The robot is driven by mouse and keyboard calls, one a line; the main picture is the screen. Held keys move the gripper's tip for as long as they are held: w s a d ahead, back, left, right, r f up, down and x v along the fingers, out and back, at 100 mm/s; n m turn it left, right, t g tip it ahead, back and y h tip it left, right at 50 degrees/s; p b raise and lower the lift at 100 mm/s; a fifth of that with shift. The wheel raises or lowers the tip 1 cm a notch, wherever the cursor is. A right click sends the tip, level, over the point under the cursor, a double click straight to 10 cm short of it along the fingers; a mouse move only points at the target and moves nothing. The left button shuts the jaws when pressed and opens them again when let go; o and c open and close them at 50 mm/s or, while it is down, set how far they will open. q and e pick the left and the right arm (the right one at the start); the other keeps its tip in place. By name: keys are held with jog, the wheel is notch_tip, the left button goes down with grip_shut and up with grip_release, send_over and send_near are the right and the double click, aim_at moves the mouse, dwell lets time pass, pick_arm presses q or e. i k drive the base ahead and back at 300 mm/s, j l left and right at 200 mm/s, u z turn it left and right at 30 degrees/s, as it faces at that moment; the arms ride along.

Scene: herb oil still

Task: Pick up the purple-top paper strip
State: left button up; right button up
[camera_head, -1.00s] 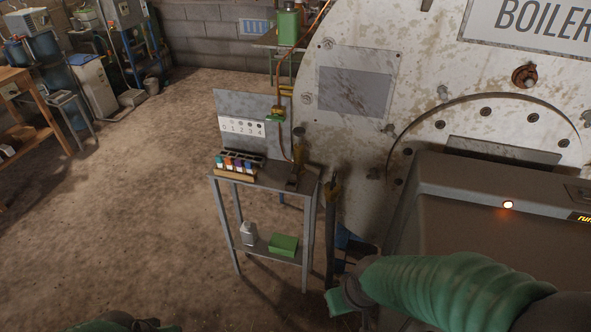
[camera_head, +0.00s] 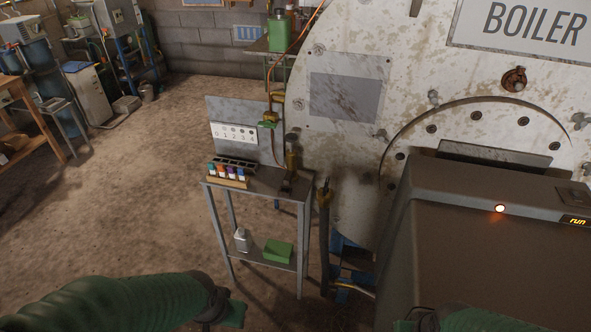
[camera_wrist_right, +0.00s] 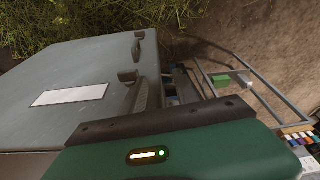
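The purple-top paper strip (camera_head: 233,172) looks to stand upright among other colour-topped strips in a small wooden holder (camera_head: 228,183) on the grey stand's top; it is small here. The coloured row (camera_wrist_right: 300,138) also shows at the right edge of the right wrist view, too small to single out the strip. My left gripper (camera_head: 234,314) is low in the head view, in front of the stand and well short of the strips; its opening cannot be made out. My right arm (camera_head: 425,322) shows at the bottom edge, its fingers not visible. Neither gripper touches a strip.
The grey stand (camera_head: 262,181) carries a white 0-4 colour chart (camera_head: 233,134) on a back panel. Its lower shelf holds a white bottle (camera_head: 242,240) and a green box (camera_head: 278,251). A boiler (camera_head: 345,150) and a dark machine (camera_head: 490,255) stand at right. Floor at left is open.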

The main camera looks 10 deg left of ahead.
aim_at(231, 171)
jog(key=j+z, duration=0.1)
jog(key=z, duration=0.3)
jog(key=i+j+z, duration=0.1)
jog(key=z, duration=0.25)
jog(key=i+j, duration=0.1)
jog(key=j, duration=1.1)
jog(key=i+j, duration=0.15)
jog(key=j, duration=0.45)
jog(key=i+j, duration=0.1)
jog(key=j, duration=0.5)
